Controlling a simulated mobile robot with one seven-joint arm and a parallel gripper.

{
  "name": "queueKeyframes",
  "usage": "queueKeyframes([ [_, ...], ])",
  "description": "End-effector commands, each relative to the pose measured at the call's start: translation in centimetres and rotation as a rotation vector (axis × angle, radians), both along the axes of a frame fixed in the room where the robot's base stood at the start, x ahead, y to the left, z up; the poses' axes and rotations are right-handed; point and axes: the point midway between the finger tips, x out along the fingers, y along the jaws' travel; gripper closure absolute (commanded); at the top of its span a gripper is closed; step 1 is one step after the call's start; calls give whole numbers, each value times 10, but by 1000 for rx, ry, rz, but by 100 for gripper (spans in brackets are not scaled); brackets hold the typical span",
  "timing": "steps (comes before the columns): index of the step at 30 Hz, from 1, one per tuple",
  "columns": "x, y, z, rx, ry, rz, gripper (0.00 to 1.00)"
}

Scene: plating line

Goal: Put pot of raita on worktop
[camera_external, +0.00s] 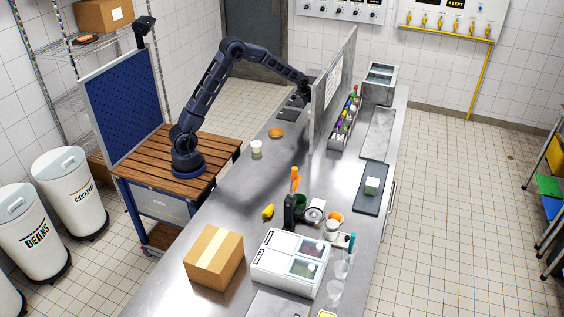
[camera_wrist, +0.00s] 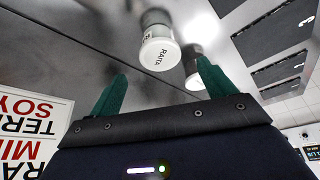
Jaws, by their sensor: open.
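The pot of raita (camera_wrist: 160,54) shows in the wrist view as a white lid lettered RAITA over a pale body. It appears between and beyond the tips of my gripper (camera_wrist: 162,70), whose two green fingers are spread apart with nothing held. How far the pot is from the fingers is hard to tell. In the external view my gripper (camera_external: 305,83) is partly hidden by the upright grey panel. The steel worktop (camera_external: 238,190) runs along the room. A white pot (camera_external: 256,149) stands on it near my base; its label is not readable.
A second pale cylinder (camera_wrist: 193,68) shows beside the raita, either another pot or a reflection. Dark slabs (camera_wrist: 270,35) lie near it. The upright panel (camera_external: 333,85) stands close to my gripper. A bun (camera_external: 276,132), a cardboard box (camera_external: 213,257) and a white-lidded container (camera_external: 290,262) occupy the worktop.

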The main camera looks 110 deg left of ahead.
Motion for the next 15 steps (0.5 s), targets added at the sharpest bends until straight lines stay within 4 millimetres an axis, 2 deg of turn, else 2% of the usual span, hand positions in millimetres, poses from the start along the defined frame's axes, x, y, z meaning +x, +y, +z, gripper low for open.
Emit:
queueKeyframes([
  [1,-2,-3,10,2,-1,0,18],
  [6,-7,-11,32,0,0,0,18],
  [15,-11,-16,46,0,0,1,18],
])
